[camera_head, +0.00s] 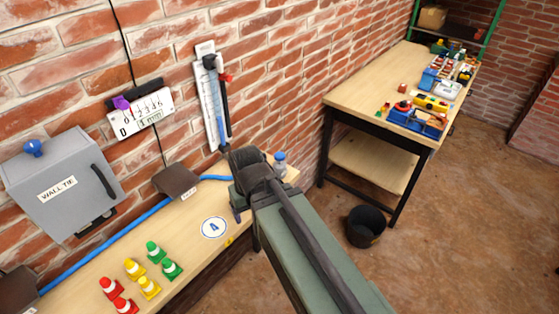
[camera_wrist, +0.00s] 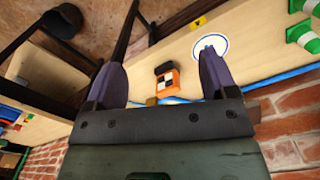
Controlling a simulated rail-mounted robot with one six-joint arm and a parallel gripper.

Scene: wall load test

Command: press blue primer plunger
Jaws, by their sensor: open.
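A small grey-white bottle-like part with a blue top, which looks like the blue primer plunger (camera_head: 280,160), stands near the right end of the wall bench in the head view, just right of and behind my wrist. I cannot make it out clearly in the wrist view. My gripper (camera_wrist: 158,58) is open, with its two dark purple fingers apart and nothing held between them.
The wrist view shows an orange block with a checkered target (camera_wrist: 168,80) beyond the fingers. The bench (camera_head: 190,240) carries a round "A" mark (camera_head: 215,228) and several coloured cones. A grey "WALL TIE" box (camera_head: 65,190) and a scale (camera_head: 210,100) are on the wall. A black bucket (camera_head: 365,226) stands on the floor.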

